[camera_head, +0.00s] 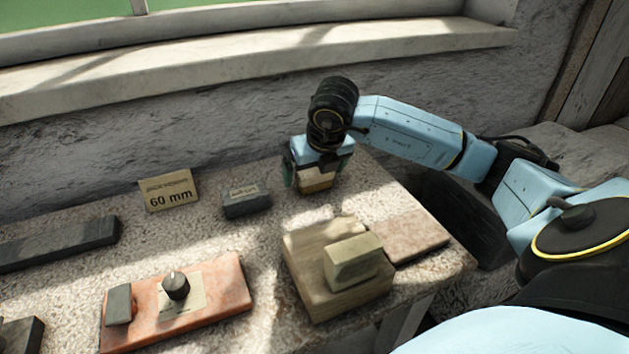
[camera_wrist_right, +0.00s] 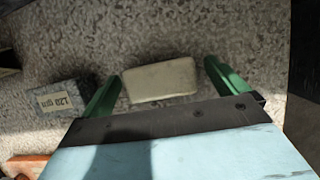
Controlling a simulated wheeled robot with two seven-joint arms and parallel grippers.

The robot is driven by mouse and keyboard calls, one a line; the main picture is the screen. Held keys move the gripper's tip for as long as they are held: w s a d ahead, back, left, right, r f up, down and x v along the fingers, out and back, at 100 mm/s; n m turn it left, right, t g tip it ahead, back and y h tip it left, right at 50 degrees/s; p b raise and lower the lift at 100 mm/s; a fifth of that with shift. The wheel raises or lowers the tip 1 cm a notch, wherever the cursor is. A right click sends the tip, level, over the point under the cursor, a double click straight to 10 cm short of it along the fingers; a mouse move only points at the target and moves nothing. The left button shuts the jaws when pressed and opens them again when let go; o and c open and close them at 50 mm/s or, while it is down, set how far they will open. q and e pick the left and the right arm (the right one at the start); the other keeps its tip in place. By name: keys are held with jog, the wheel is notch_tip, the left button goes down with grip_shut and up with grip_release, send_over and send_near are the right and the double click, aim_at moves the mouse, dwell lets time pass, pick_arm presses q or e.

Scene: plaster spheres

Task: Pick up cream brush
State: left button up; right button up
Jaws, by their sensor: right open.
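My right gripper (camera_head: 313,175) is open above the back of the table. A cream block (camera_head: 318,184), which I take to be the cream brush, shows just below it. In the right wrist view the same cream block (camera_wrist_right: 160,82) lies on the speckled surface between the two green fingers of the right gripper (camera_wrist_right: 163,74), with a gap on each side. Its near edge is close to the gripper's dark front bar. I cannot tell how high the fingers are above the table. My left gripper is not in view.
A grey labelled block (camera_head: 246,201) and a "60 mm" card (camera_head: 168,191) stand to the left. In front are a wooden block (camera_head: 300,251) with a smaller block (camera_head: 352,262) on it, a pinkish slab (camera_head: 412,236) and an orange board (camera_head: 235,287). A wall rises behind.

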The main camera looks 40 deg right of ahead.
aim_at(314, 169)
jog(key=shift+w+f, duration=0.1)
jog(key=shift+f, duration=0.1)
jog(key=c, duration=1.1)
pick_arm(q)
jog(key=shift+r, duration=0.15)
pick_arm(e)
jog(key=shift+r, duration=0.1)
jog(key=shift+r, duration=0.25)
notch_tip(314, 169, up, 8)
jog(key=p, duration=0.2)
jog(key=shift+p, duration=0.3)
jog(key=shift+r, duration=0.75)
jog(key=o, duration=0.4)
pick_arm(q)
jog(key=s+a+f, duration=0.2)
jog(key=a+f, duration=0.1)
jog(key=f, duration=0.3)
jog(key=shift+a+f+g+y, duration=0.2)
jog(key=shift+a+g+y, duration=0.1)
pick_arm(e)
jog(key=shift+c, duration=1.4)
